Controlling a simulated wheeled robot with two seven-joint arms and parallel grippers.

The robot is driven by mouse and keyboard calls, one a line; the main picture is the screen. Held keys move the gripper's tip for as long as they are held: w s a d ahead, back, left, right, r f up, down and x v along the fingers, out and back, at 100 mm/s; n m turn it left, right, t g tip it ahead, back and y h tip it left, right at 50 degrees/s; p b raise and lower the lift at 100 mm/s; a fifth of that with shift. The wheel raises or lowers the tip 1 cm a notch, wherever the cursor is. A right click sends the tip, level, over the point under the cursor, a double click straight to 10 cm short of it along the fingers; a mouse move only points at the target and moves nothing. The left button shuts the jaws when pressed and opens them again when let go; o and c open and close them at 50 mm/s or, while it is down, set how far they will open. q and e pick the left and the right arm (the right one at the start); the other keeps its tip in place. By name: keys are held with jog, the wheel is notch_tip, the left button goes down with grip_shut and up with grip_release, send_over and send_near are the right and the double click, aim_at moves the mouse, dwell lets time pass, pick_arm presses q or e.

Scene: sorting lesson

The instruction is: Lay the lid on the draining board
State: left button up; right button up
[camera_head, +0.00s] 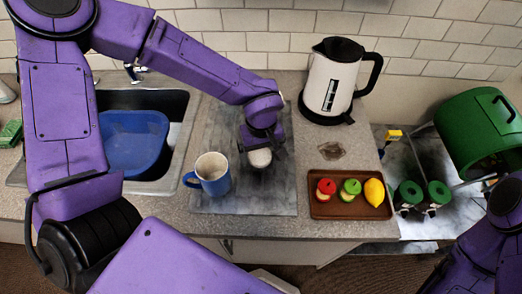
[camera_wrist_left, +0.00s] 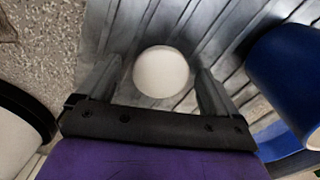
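A small white round thing, apparently the lid (camera_head: 260,158), shows right under my left gripper (camera_head: 263,151) over the grey draining board (camera_head: 270,198). In the left wrist view the lid (camera_wrist_left: 161,72) sits between the two fingers of my left gripper (camera_wrist_left: 159,68), with a narrow gap on each side. The fingers are apart and not closed on it. The ridged draining board (camera_wrist_left: 205,35) lies behind it. I cannot tell for sure whether the lid touches the board. My right gripper is not in view; only purple right arm links show at the lower right.
A blue mug (camera_head: 216,184) stands left of the gripper on the board. A white and black kettle (camera_head: 333,85) stands behind right. A brown tray (camera_head: 335,211) holds toy fruit. A blue basin (camera_head: 133,140) sits in the sink. The board's front right is clear.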

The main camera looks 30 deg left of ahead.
aim_at(260, 157)
pick_arm(q)
notch_tip(260, 157, up, 12)
jog(key=shift+r, duration=0.2)
jog(key=shift+s+a, duration=0.1)
jog(key=shift+s, duration=0.05)
